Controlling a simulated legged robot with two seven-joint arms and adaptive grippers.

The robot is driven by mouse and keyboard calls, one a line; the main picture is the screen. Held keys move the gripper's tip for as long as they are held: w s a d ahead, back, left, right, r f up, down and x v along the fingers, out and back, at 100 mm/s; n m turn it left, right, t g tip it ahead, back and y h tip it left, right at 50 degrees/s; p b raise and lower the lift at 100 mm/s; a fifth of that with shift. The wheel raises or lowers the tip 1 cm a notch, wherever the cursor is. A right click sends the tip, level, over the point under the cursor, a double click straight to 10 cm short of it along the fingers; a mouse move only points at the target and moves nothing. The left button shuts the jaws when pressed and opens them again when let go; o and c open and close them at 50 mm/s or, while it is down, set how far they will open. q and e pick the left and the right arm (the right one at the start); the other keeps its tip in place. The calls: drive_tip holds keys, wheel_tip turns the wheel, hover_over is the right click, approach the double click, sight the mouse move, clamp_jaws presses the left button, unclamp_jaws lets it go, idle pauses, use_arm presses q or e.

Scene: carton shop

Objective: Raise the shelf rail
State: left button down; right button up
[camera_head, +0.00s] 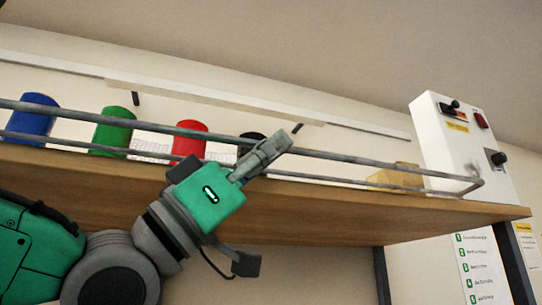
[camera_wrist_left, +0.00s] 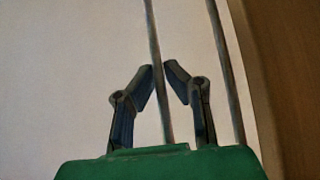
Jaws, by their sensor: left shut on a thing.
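The shelf rail (camera_head: 360,160) is a grey metal frame with an upper and a lower bar, running along the front of a wooden shelf (camera_head: 330,222). Its right end bends round near a white control box. My left gripper (camera_head: 270,152) reaches up from below in front of the shelf, its fingers at the upper bar. In the left wrist view the rail's upper bar (camera_wrist_left: 154,35) passes between the fingertips of my left gripper (camera_wrist_left: 160,68), which are shut on it. The lower bar shows to the right there. My right gripper is in neither view.
On the shelf behind the rail stand a blue can (camera_head: 35,117), a green can (camera_head: 113,130), a red can (camera_head: 189,140), a partly hidden black can (camera_head: 250,139) and a tan block (camera_head: 396,177). The white control box (camera_head: 450,140) stands at the right end. A white wall ledge (camera_head: 200,95) runs behind.

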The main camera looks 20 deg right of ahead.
use_arm(q)
drive_tip(key=n+t, duration=0.2)
drive_tip(key=r+n+t, duration=0.1)
drive_tip(key=n+t, duration=0.3)
drive_tip(key=shift+w+r+n+t+y, duration=0.1)
drive_tip(key=shift+r+n+t+y, duration=0.2)
drive_tip(key=shift+n+y, duration=0.1)
drive_tip(key=n+t, duration=0.1)
drive_tip(key=n, duration=0.1)
drive_tip(key=n+t+y, duration=0.1)
drive_tip(key=t, duration=0.1)
drive_tip(key=shift+w+r+n+p, duration=0.2)
drive_tip(key=shift+r+n+p, duration=0.15)
drive_tip(key=shift+n+p, duration=0.05)
drive_tip(key=shift+w+r+n+t+y+p, duration=0.25)
drive_tip(key=shift+n+t+y, duration=0.55)
drive_tip(key=shift+n, duration=0.45)
drive_tip(key=shift+w+r+n+t+y+p, duration=0.25)
drive_tip(key=shift+n+t+y, duration=0.5)
drive_tip(key=shift+n+t, duration=0.35)
drive_tip(key=shift+w+r+n+t+y+p, duration=0.25)
drive_tip(key=shift+n+t+y, duration=0.5)
drive_tip(key=shift+n, duration=0.6)
drive_tip(key=shift+f, duration=0.1)
